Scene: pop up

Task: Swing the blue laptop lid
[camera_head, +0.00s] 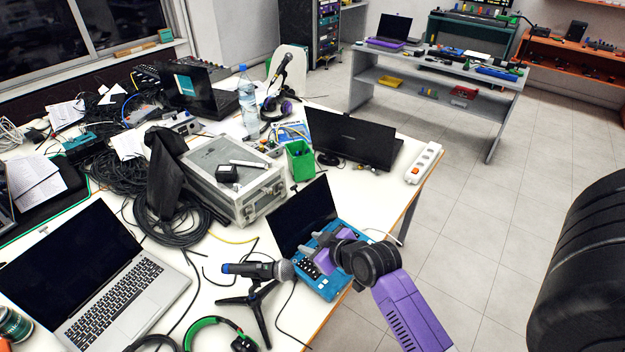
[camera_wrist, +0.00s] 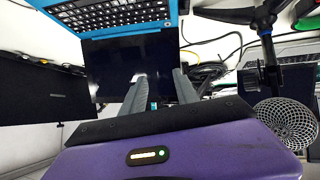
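The blue laptop stands open near the table's front right edge, with its dark lid (camera_head: 302,213) raised and its blue keyboard base (camera_head: 318,282) partly behind my gripper. My gripper (camera_head: 312,254) is over the base, in front of the lid. In the wrist view, the blue base (camera_wrist: 88,8) is at the top and the dark lid (camera_wrist: 125,62) is below it. My gripper's two fingers (camera_wrist: 159,76) are apart, pointing toward the lid with nothing seen between them. Whether they touch the lid cannot be told.
A microphone (camera_head: 258,270) on a small black tripod stands close left of the blue laptop; its mesh head (camera_wrist: 285,124) shows at right in the wrist view. A black laptop (camera_head: 350,138) is behind. A silver laptop (camera_head: 98,285) lies left. Floor (camera_head: 470,235) at right is clear.

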